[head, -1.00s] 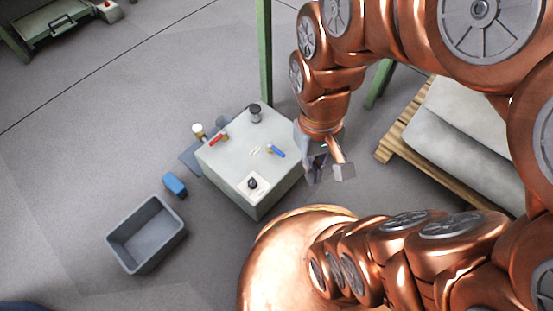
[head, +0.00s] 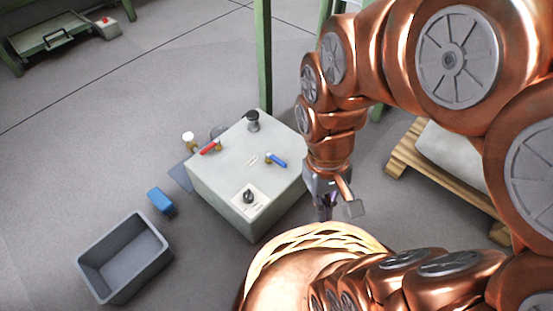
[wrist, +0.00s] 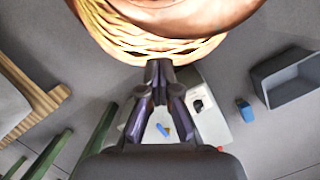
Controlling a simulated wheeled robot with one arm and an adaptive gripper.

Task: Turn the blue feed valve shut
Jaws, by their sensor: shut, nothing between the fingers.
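The blue feed valve (head: 276,160) has a short blue lever on a brass body, on top of the pale grey box (head: 221,178), towards its right side. It also shows in the wrist view (wrist: 162,130), beyond the lower parts of my fingers. My gripper (head: 323,208) is off the box's right front side in the head view, apart from the valve. In the wrist view the fingertips of my gripper (wrist: 158,75) are together, with nothing between them. The wrist view shows the valve only small.
The box top also carries a red-handled valve (head: 210,147), a black knob (head: 248,197) on a light plate and a dark cylinder (head: 253,121). A grey bin (head: 124,262) and a blue object (head: 161,201) are left. A wooden pallet (head: 405,160) stands right.

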